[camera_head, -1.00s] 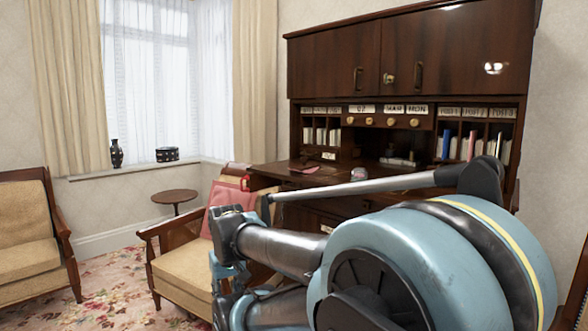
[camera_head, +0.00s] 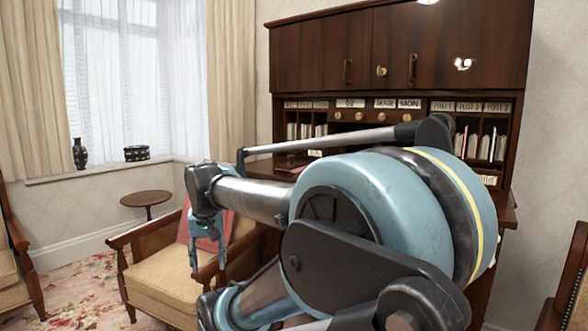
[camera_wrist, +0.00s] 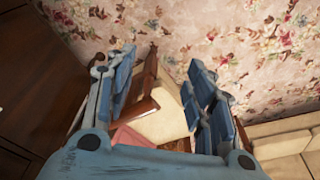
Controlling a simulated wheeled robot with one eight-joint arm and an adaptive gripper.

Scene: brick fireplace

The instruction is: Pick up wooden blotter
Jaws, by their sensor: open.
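I cannot make out a wooden blotter in either view. The dark wooden bureau (camera_head: 440,50) stands behind my arm in the head view, and my arm hides most of its desk top. A small pinkish flat item (camera_head: 291,165) shows on the visible left part of the desk top. My gripper (camera_head: 207,255) hangs downward in front of the armchair, left of the bureau. In the wrist view my gripper (camera_wrist: 162,68) is open, with its blue fingers spread and nothing between them but the view of the chair below.
A cream armchair (camera_head: 157,290) with a red cushion (camera_head: 184,227) stands left of the bureau. A round side table (camera_head: 146,198) is beyond it. Another armchair (camera_head: 10,270) is at the left edge. The floral carpet (camera_wrist: 225,35) has open room. A wooden chair (camera_head: 570,290) shows at lower right.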

